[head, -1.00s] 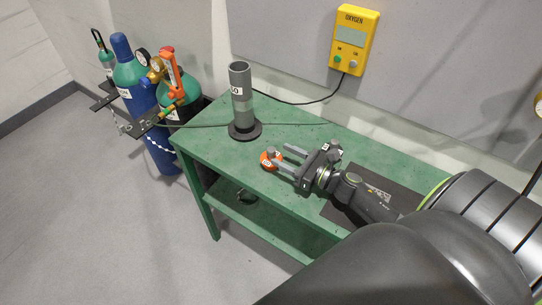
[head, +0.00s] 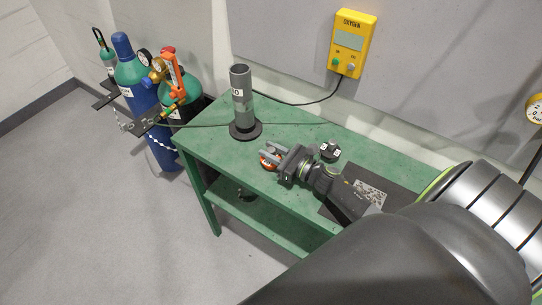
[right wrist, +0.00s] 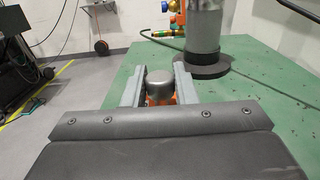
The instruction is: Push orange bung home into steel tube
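The steel tube (head: 241,95) stands upright in a black round base (head: 245,131) on the green bench; its lower part also shows in the right wrist view (right wrist: 204,28). The orange bung (head: 265,160) sits on the bench in front of the tube, apart from it. In the right wrist view a rounded grey metal piece (right wrist: 160,84) covers most of its orange. My right gripper (head: 269,159) is low over the bench with its fingers on either side of the bung. The fingers look open; contact is unclear. My left gripper is not in view.
A dark block with white labels (head: 330,149) and a dark flat plate (head: 365,190) lie on the bench (head: 205,130). A cable runs behind the tube. Gas cylinders (head: 137,85) stand left of the bench. A yellow oxygen meter (head: 353,43) hangs on the wall.

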